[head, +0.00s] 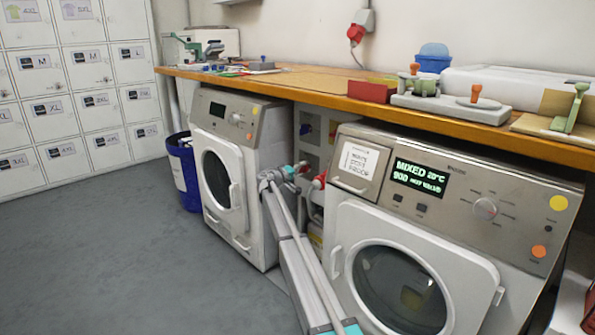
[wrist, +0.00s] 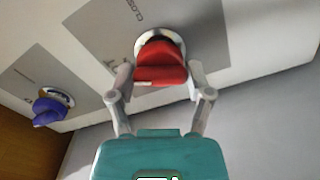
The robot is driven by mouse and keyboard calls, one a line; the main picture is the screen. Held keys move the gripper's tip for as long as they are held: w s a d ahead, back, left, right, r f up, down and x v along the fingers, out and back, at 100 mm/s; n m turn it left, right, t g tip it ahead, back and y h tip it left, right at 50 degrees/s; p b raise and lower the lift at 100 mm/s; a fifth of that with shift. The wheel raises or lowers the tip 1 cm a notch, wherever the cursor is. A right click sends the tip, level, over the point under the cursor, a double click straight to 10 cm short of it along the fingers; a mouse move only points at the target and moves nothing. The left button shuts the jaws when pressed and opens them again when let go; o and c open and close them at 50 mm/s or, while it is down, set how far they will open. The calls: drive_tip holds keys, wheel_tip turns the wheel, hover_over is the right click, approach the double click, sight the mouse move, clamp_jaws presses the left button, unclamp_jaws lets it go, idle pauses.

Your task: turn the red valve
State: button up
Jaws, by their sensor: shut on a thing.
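The red valve (wrist: 160,65) is a red handle on a round white base, set on a grey plate with partly visible lettering, in the wrist view. My gripper (wrist: 160,77) has one finger on each side of the red handle and is shut on it. In the head view my gripper (head: 289,171) reaches into the gap between the two washing machines. Red parts show beside it there, small and partly hidden, so I cannot tell the handle's angle from that view.
A blue valve (wrist: 50,108) sits on a second grey plate, left of the red one. The left washing machine (head: 223,165) and right washing machine (head: 412,240) flank my arm closely. A wooden worktop (head: 300,85) runs above. The grey floor (head: 120,250) at left is clear.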

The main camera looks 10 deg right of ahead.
drive_tip(key=n, duration=0.4)
drive_tip(key=shift+d+n, duration=0.25)
drive_tip(key=shift+n, duration=0.05)
idle(0.4)
drive_tip(key=o, duration=1.1)
drive_tip(key=shift+a, duration=0.1)
drive_tip(key=shift+o, duration=0.2)
drive_tip(key=shift+a, duration=0.1)
drive_tip(key=shift+a, duration=0.1)
drive_tip(key=v, duration=1.1)
drive_tip(key=shift+s+a, duration=0.25)
drive_tip(key=shift+a, duration=0.05)
drive_tip(key=shift+f, duration=0.1)
